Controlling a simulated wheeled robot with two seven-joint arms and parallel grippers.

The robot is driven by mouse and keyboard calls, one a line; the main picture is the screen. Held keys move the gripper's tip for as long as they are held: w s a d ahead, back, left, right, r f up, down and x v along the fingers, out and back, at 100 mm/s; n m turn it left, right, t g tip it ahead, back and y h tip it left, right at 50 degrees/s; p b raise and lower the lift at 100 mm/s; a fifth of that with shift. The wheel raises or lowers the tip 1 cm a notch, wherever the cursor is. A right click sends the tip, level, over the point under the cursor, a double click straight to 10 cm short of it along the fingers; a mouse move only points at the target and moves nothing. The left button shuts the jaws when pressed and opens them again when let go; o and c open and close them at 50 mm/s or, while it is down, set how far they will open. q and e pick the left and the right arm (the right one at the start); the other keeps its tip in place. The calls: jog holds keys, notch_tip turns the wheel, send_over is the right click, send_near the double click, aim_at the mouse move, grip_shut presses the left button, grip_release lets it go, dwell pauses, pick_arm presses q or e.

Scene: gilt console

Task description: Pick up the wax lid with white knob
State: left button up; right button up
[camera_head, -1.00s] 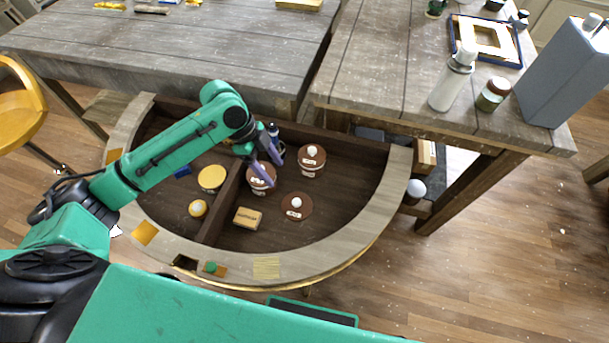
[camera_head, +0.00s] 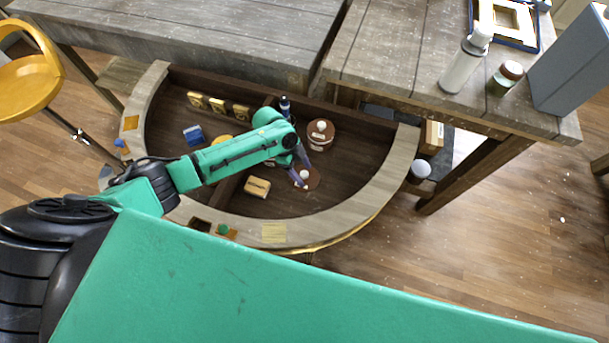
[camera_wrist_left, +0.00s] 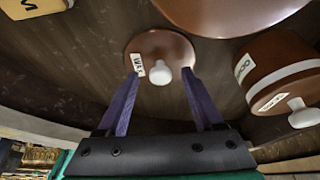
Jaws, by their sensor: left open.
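The wax lid is a flat brown disc (camera_head: 313,181) with a white knob, lying on the dark floor of the curved drawer. In the left wrist view the lid (camera_wrist_left: 165,45) shows its "WAX" label beside the knob. My left gripper (camera_head: 301,173) is over the lid. Whether the tips touch the lid cannot be told. My right gripper is not in view.
A brown jar with a white knob (camera_head: 320,134) stands behind the lid. Another brown labelled jar (camera_wrist_left: 285,78) is close at the right in the wrist view. A tan box (camera_head: 257,187) lies left of the lid. The pale curved rim (camera_head: 350,211) bounds the drawer in front.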

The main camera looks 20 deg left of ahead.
pick_arm(q)
grip_shut()
